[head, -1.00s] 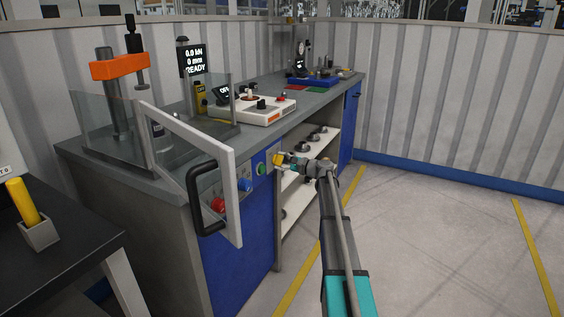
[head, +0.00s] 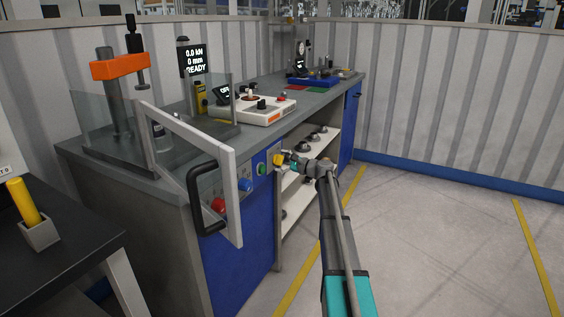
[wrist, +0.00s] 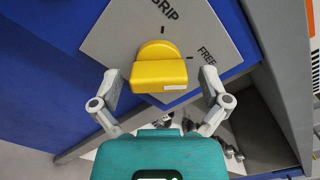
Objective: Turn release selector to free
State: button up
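The release selector is a yellow knob (wrist: 159,75) on a grey plate (wrist: 105,40) marked GRIP and FREE in the wrist view. GRIP and its tick lie above the knob, FREE and its tick to its upper right. A white mark sits on the knob's lower right edge; I cannot tell which label the knob points at. My gripper (wrist: 161,92) is open, one finger on each side of the knob, with visible gaps. In the head view the selector (head: 278,159) is on the bench front, with my gripper (head: 288,160) at it, partly hiding it.
A red button (head: 218,205), a blue button (head: 245,185) and a green button (head: 261,169) are left of the selector. An open guard door (head: 233,200) with a black handle (head: 206,200) juts out further left. Shelves (head: 300,185) are behind my arm; the floor at right is clear.

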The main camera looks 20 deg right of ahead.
jog(key=shift+s, duration=0.15)
jog(key=v, duration=1.2)
dwell(0.8)
